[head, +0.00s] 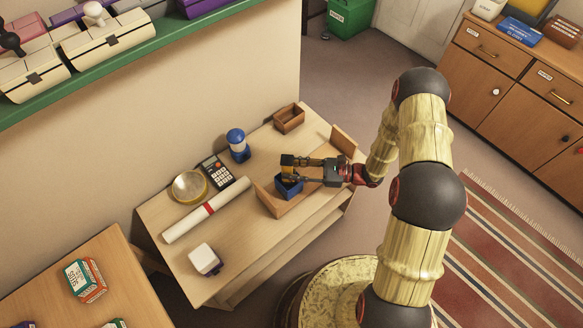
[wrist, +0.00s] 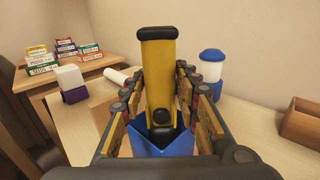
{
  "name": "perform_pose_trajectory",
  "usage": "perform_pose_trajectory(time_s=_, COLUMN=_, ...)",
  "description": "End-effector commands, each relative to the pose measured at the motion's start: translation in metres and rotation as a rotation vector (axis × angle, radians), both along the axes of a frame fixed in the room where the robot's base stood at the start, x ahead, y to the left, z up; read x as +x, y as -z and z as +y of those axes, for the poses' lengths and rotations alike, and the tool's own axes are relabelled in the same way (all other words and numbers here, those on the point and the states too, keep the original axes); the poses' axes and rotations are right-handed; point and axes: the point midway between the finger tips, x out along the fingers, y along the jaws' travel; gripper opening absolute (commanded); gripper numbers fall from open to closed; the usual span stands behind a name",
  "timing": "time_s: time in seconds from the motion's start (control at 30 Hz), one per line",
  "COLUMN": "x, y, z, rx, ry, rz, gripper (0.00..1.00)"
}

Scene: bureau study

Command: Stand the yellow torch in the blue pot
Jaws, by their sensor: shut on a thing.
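The yellow torch (wrist: 161,70), with black ends, stands about upright between my fingers in the wrist view. It also shows in the head view (head: 287,161). My gripper (head: 290,170) is shut on it; its two fingers (wrist: 160,110) lie on either side. The blue pot (wrist: 165,147) is directly below, with its rim around the torch's lower end in the wrist view. In the head view the pot (head: 289,188) sits by the wooden organiser. I cannot tell whether the torch touches the pot's floor, as the fingers hide part of it.
The wooden organiser (head: 290,207) has a raised end at right. A blue-and-white canister (head: 237,145), calculator (head: 216,173), magnifying glass (head: 189,187), rolled paper (head: 207,210), white block (head: 205,259) and small wooden box (head: 289,118) stand around the desk.

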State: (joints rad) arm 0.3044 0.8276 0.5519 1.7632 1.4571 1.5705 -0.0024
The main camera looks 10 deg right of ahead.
Motion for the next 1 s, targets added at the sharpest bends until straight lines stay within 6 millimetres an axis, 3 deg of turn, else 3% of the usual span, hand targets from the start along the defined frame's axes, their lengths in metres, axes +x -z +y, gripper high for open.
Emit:
perform_pose_trajectory(time_s=0.47, x=-0.0001, y=0.0096, z=0.0000, rx=0.001, ry=0.000, rz=0.000, gripper=0.00)
perform_pose_trajectory(time_s=0.5, x=-0.0001, y=0.0096, z=0.0000, rx=0.001, ry=0.000, rz=0.000, gripper=0.32)
perform_pose_trajectory(time_s=0.87, x=-0.0002, y=0.0098, z=0.0000, rx=0.000, ry=0.000, rz=0.001, gripper=0.53)
perform_pose_trajectory(time_s=1.0, x=-0.0002, y=0.0099, z=0.0000, rx=0.000, ry=0.000, rz=0.001, gripper=0.53)
